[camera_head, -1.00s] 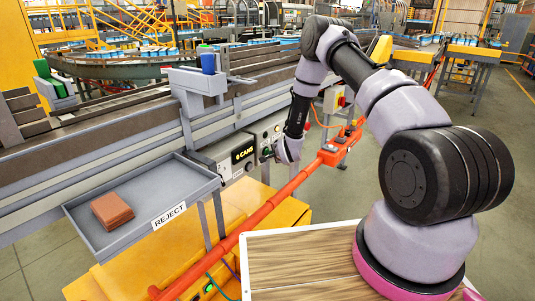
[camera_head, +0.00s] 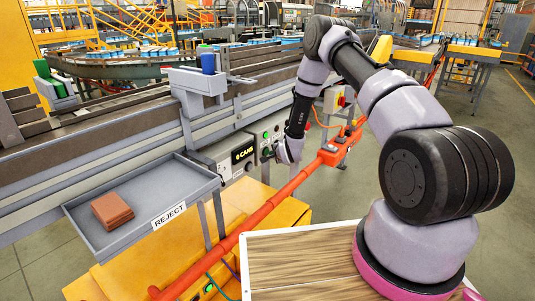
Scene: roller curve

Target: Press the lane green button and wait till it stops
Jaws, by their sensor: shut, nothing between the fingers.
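The grey control box (camera_head: 273,127) is fixed to the side of the conveyor, with small green and red spots on its face. A small green button (camera_head: 265,135) shows on it, just above my gripper. My gripper (camera_head: 268,154) is shut and empty, its tip close against the front of the box. Whether the tip touches a button cannot be told, as my wrist hides part of the panel. A display (camera_head: 243,154) reading a can count stands left of my gripper.
A reject tray (camera_head: 80,222) with brown blocks (camera_head: 112,210) is at the left. An orange rail (camera_head: 270,210) runs below the panel. A red-orange box (camera_head: 340,150) is to the right. Another green button (camera_head: 209,288) sits low on the yellow base.

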